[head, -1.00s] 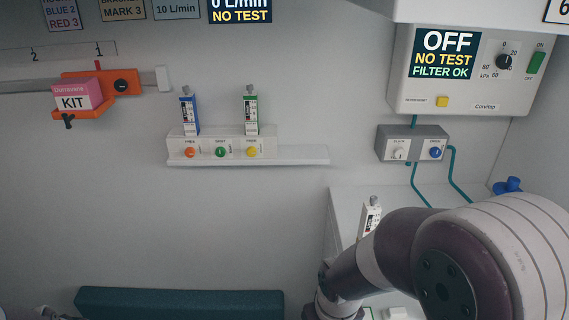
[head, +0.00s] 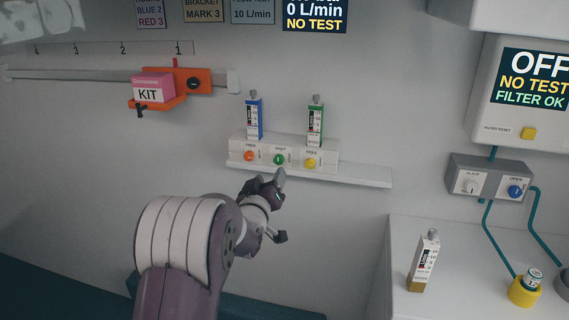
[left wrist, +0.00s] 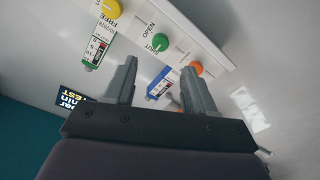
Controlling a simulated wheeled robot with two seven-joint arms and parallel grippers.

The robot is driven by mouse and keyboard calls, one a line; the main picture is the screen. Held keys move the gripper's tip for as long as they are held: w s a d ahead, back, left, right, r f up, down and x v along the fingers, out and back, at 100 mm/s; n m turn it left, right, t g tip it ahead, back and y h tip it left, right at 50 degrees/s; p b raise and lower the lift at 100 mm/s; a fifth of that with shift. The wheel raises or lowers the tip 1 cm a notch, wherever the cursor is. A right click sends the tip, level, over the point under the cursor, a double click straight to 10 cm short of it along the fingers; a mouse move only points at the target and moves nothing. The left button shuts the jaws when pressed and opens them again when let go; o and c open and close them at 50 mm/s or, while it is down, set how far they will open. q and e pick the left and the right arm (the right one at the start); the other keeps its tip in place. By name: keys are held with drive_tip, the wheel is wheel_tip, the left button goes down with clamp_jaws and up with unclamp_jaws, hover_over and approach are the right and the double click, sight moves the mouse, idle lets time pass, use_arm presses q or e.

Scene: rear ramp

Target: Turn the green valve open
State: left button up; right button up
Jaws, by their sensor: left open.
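The green valve (head: 279,159) is the middle round knob on a white wall panel, between an orange knob (head: 249,156) and a yellow knob (head: 310,163). A pale mark on it stands upright, towards the label that seems to read SHUT. My left gripper (head: 268,183) is open and empty, just below the panel in the head view. In the left wrist view, its two fingers (left wrist: 159,70) point towards the panel, with the green valve (left wrist: 160,42) ahead between them, apart from both. OPEN and SHUT labels show beside it. My right gripper is not in view.
A white shelf (head: 365,178) juts out below the knobs. Blue (head: 254,118) and green (head: 315,121) labelled flowmeters stand above the panel. A pink kit box (head: 152,88) sits on an orange rail bracket at left. A counter (head: 450,250) with a meter (head: 424,262) lies at right.

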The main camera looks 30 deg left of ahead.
sight(278, 161)
use_arm(q)
drive_tip(key=p+x, duration=0.1)
drive_tip(key=x, duration=0.7)
drive_tip(key=shift+w+f, duration=0.15)
drive_tip(key=shift+w, duration=0.1)
clamp_jaws()
